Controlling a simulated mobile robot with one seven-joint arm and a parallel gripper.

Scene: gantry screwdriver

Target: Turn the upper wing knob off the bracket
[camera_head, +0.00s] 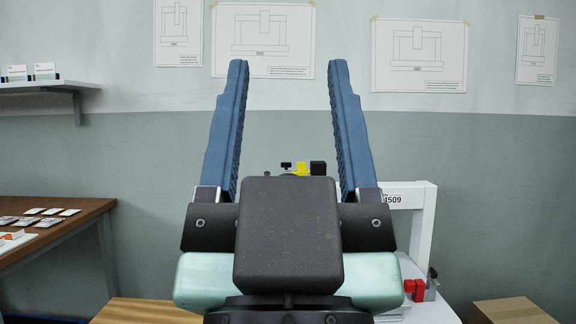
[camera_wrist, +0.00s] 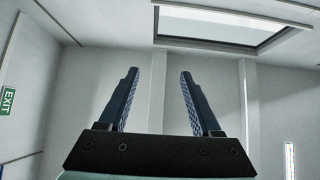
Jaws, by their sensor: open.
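My gripper (camera_head: 288,66) stands upright in the middle of the head view, its two blue ridged fingers wide apart with nothing between them. In the wrist view my gripper (camera_wrist: 160,73) is also open and empty, with only wall and ceiling behind it. A white gantry frame (camera_head: 424,230) with a label ending in 4509 stands behind and right of my gripper, largely hidden by it. A small yellow and black part (camera_head: 302,168) shows between the fingers, farther back. I cannot make out the upper wing knob or the bracket with certainty.
A brown table (camera_head: 75,223) with small flat items is at the left. A cardboard box (camera_head: 512,311) is at the lower right. A wall shelf (camera_head: 45,86) hangs upper left.

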